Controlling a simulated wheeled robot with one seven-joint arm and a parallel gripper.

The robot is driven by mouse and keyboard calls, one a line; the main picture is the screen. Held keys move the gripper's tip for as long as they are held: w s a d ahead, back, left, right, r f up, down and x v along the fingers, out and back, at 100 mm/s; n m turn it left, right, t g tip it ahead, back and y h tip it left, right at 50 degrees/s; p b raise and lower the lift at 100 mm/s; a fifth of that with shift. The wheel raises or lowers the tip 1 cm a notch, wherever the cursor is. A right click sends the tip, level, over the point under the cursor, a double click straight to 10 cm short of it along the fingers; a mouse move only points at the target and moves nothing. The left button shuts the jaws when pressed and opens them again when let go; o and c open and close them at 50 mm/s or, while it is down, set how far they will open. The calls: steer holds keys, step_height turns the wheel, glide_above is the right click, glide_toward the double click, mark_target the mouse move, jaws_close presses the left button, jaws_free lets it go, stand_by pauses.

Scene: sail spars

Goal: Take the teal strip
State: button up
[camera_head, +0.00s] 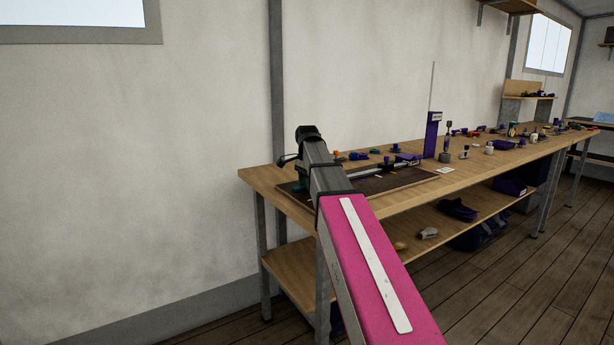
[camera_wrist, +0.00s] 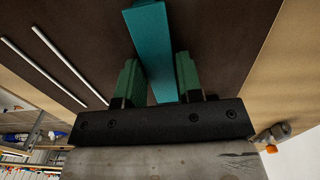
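The teal strip (camera_wrist: 152,45) lies on a dark brown mat (camera_wrist: 225,45) in the wrist view, running from the top edge down between my fingers. My gripper (camera_wrist: 158,75) is open, with one green finger on each side of the strip. In the head view my gripper (camera_head: 302,184) is low over the near left end of the mat (camera_head: 388,185). My arm hides the strip there.
Thin pale rods (camera_wrist: 45,65) lie left of the strip in the wrist view. The wooden workbench (camera_head: 262,176) carries many small tools and a purple stand (camera_head: 432,137) with a tall rod. A lower shelf (camera_head: 295,272) holds several items. A wall stands behind the bench.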

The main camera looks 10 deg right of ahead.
steer(key=shift+r, duration=0.1)
steer(key=shift+c, duration=1.3)
steer(key=shift+r, duration=0.15)
steer(key=shift+r, duration=2.4)
